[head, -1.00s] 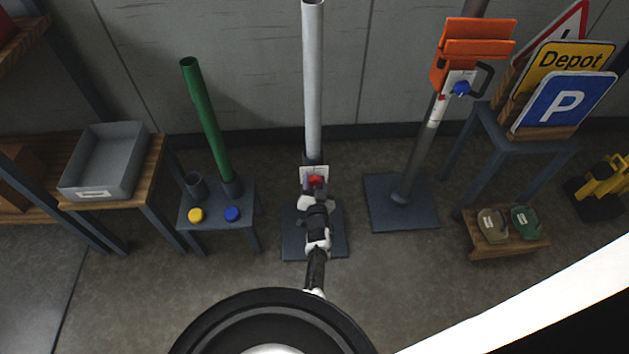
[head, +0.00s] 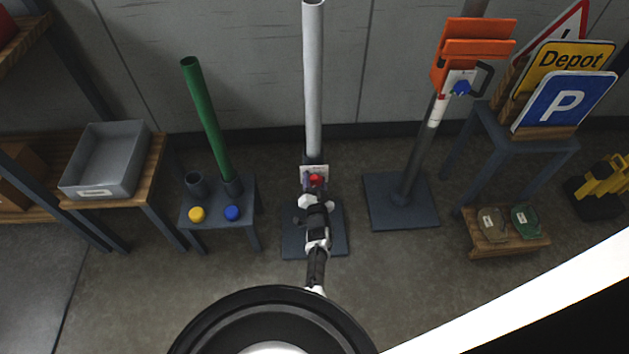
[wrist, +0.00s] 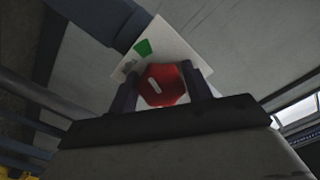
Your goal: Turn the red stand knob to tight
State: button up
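The red knob (head: 316,179) sits on a white plate (wrist: 186,38) low on the grey-white post (head: 313,85) in the middle. In the wrist view the knob (wrist: 163,85) carries a short white pointer line, tilted toward the upper left. The plate shows a green mark (wrist: 142,47) and a grey mark (wrist: 130,67). My gripper (head: 315,183) reaches the knob from the front. In the wrist view its two dark fingers (wrist: 161,84) lie on either side of the knob, close against its edges, and it appears shut on it.
A second stand with a blue knob (head: 461,88) and orange boards (head: 474,45) is to the right. A small table (head: 216,190) with yellow and blue caps and a green tube (head: 207,120) is to the left. Floor in front is clear.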

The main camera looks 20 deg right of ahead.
jog(key=o, duration=0.3)
jog(key=v, duration=1.3)
jog(key=shift+s+p, duration=0.4)
jog(key=shift+a+r, duration=0.1)
